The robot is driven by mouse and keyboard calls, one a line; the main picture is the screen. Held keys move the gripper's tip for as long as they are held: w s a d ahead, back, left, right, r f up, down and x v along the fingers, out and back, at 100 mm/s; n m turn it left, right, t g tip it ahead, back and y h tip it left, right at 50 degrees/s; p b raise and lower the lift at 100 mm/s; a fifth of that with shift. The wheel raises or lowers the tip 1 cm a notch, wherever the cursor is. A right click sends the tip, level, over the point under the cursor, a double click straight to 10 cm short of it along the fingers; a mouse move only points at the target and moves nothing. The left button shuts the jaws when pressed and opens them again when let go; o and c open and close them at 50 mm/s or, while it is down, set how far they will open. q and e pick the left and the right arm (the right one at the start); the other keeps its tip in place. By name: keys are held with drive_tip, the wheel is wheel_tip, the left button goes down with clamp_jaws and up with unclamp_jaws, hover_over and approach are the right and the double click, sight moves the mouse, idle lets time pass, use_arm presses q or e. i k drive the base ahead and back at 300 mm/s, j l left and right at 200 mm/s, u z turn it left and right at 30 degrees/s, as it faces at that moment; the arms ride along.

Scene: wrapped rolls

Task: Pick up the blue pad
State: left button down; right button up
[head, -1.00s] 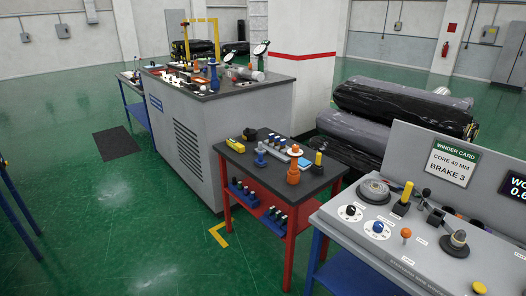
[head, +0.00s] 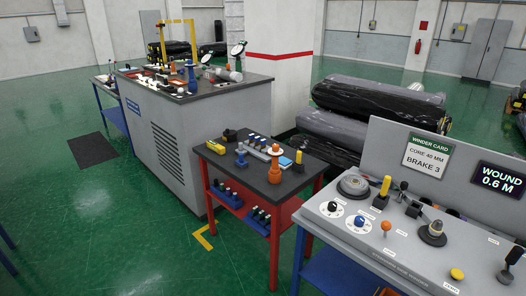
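A small light-blue flat piece, which looks like the blue pad (head: 285,162), lies on the dark top of the small red-legged table (head: 228,174). Part of the pad is hard to make out at this size. Neither my left nor my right gripper shows in the head view.
A grey control desk (head: 345,245) with knobs and levers stands at the right, close to the red table. A large grey cabinet (head: 180,150) stands behind it at the left. Black-wrapped rolls (head: 360,125) lie behind. Green floor (head: 110,240) is open at the front left.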

sight(241, 162)
drive_tip(key=i+j+u, duration=0.2)
drive_tip(key=i, duration=0.9)
drive_tip(key=i+j+z, duration=0.1)
drive_tip(key=i, duration=0.5)
drive_tip(key=i+j, duration=0.15)
drive_tip(key=i, duration=0.5)
drive_tip(key=i+j+z, duration=0.1)
drive_tip(key=i, duration=0.5)
drive_tip(key=i+j+z, duration=0.25)
drive_tip(key=i+z, duration=0.15)
drive_tip(key=i+j+z, duration=0.75)
drive_tip(key=i+j, duration=0.1)
